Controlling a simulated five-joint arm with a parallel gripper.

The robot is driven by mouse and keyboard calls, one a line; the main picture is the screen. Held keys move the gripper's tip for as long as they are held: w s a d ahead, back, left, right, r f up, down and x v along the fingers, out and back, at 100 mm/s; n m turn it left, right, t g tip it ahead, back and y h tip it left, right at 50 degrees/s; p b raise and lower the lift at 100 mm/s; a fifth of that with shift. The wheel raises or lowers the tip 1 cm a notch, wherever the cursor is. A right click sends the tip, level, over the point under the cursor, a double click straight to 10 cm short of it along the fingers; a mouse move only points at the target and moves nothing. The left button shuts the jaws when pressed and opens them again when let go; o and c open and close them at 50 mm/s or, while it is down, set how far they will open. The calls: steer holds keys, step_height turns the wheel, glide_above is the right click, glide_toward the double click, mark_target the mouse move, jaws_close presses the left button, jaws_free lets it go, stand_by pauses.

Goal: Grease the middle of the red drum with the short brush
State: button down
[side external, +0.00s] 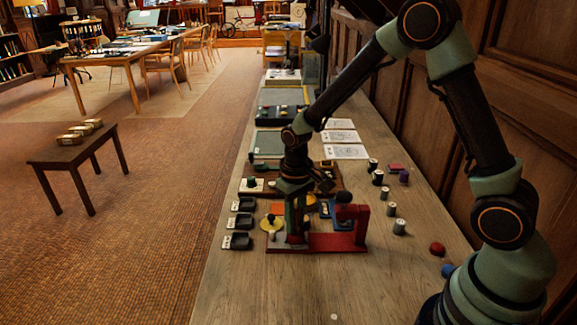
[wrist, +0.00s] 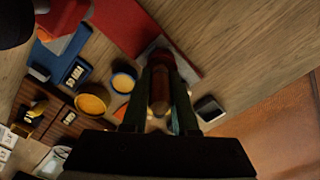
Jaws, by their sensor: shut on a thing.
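In the side external view my gripper (side external: 295,238) points down at the left end of a red stand (side external: 335,241). The red stand has an upright at its right, with a dark red rounded part (side external: 352,212), which looks like the drum, at its top. My gripper is left of that part and apart from it. In the wrist view my gripper (wrist: 158,112) is shut on a slim brown-red handle (wrist: 160,88), which looks like a brush. Its bristle end and length cannot be made out. The red stand (wrist: 128,27) runs to the upper left there.
Small black trays (side external: 237,241) line the table's left edge. Several spools (side external: 399,227) and a red ball (side external: 437,248) lie to the right. The near tabletop (side external: 290,290) is mostly clear.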

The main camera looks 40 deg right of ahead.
mark_target(296, 208)
steer(key=shift+s+a, duration=0.25)
steer(key=shift+s, duration=0.1)
stand_by(3.1)
steer(key=shift+w, duration=0.1)
stand_by(0.4)
steer(key=shift+r, duration=3.5)
